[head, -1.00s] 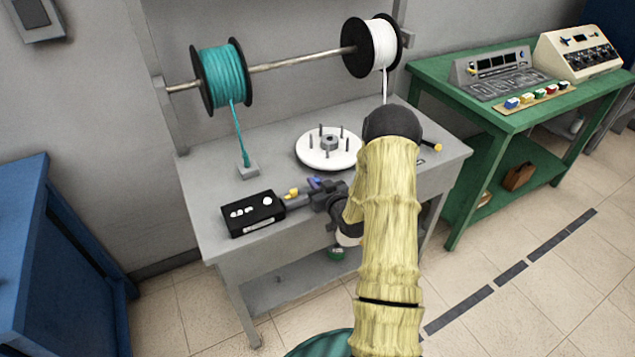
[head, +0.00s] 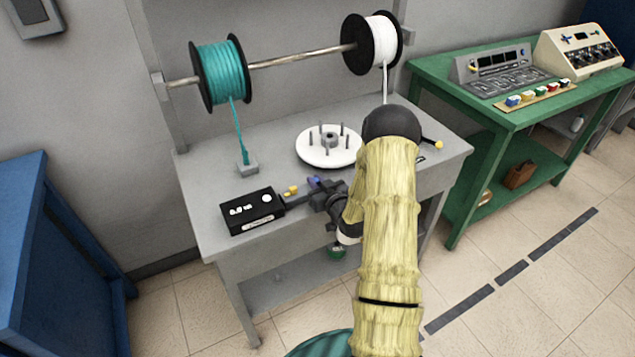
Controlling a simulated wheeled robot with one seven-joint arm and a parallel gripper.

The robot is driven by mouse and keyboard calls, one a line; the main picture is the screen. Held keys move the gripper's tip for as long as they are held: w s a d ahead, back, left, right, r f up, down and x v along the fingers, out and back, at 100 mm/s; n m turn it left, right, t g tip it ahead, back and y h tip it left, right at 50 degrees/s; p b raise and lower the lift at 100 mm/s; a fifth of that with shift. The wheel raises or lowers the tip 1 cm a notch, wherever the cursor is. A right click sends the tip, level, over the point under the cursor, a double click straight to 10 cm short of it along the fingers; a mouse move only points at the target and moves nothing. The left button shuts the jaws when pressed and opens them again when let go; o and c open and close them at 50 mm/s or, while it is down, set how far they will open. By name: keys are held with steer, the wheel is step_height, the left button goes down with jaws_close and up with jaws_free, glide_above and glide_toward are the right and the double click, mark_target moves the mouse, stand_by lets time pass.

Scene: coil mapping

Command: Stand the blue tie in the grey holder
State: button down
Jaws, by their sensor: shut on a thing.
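My gripper (head: 318,195) is low over the front of the grey workbench, just right of the black box. A small blue-violet piece, which looks like the blue tie (head: 314,182), shows at its fingertips. My gripper is shut on it. The fingers hide most of the tie, so I cannot tell its tilt. A narrow dark grey piece (head: 298,200) lies between the black box and my gripper; I cannot tell whether it is the grey holder or part of my gripper. A small yellow piece (head: 292,190) is just left of the blue one.
The black box (head: 252,211) with white marks sits at the bench's (head: 205,180) front left. A white disc with several pegs (head: 328,158) stands behind my gripper. A grey block (head: 247,169) holds the teal strand's end. Teal (head: 222,72) and white (head: 372,45) spools hang above.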

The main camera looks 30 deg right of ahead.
steer(key=shift+f, duration=0.15)
steer(key=c, duration=1.3)
jaws_free()
steer(key=shift+c, duration=0.2)
steer(key=shift+f, duration=0.1)
steer(key=shift+s+a, duration=0.1)
steer(key=shift+a, duration=0.1)
steer(key=shift+s, duration=0.5)
steer(key=s+d+r+b, duration=0.1)
steer(key=s+r, duration=0.2)
steer(key=s, duration=1.3)
steer(key=shift+d, duration=0.1)
